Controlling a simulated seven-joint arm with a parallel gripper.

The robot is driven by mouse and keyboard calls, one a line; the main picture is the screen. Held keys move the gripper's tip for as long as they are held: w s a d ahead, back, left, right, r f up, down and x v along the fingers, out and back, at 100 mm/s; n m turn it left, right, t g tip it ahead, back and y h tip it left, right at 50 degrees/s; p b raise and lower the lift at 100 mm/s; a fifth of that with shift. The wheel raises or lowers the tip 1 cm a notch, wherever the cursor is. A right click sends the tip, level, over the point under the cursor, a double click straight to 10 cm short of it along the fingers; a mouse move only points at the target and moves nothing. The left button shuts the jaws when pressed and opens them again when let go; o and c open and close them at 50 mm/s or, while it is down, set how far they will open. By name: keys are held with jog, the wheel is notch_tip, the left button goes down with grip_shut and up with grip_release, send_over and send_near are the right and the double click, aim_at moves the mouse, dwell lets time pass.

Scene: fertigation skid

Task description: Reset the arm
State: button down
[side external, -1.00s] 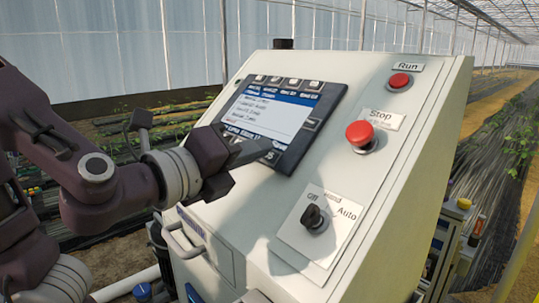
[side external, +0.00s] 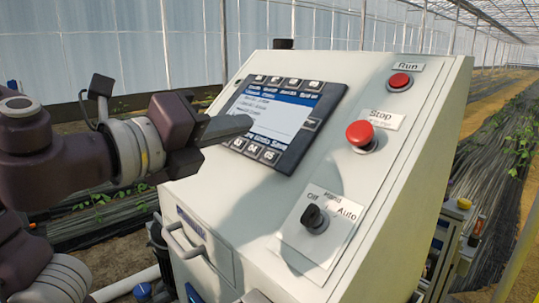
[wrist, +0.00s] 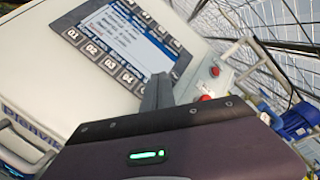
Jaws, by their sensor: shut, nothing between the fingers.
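My gripper (side external: 247,122) is shut and empty, its dark fingers pointing right toward the display unit (side external: 318,115) on the sloped white control panel. In the side view the fingertips cover the left edge of its screen; I see no clear contact. The fingers also show in the wrist view (wrist: 163,82), overlapping the display unit (wrist: 180,72) near its lower right corner. The display has key rows above and below a lit text screen. A red Run button (side external: 400,80), a larger red Stop button (side external: 360,133) and a black Hand-Off-Auto selector knob (side external: 314,218) sit to its right.
A bar handle (side external: 182,238) sticks out from the cabinet's front, below my gripper. Blue equipment (wrist: 292,122) and pipes stand beyond the cabinet. White pipe (side external: 125,284) runs low at the left. The air left of the panel, around my arm, is clear.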

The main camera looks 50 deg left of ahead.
jog(key=shift+s, duration=0.1)
dwell(0.6)
jog(key=s+a+f+n+g+y, duration=0.4)
jog(key=s+a+f+n+g, duration=0.15)
jog(key=a+f+n, duration=0.4)
jog(key=s+d+f+n+g+h, duration=0.6)
jog(key=f+n, duration=0.1)
jog(key=n, duration=0.7)
jog(key=shift+s+d, duration=0.35)
jog(key=shift+s, duration=0.05)
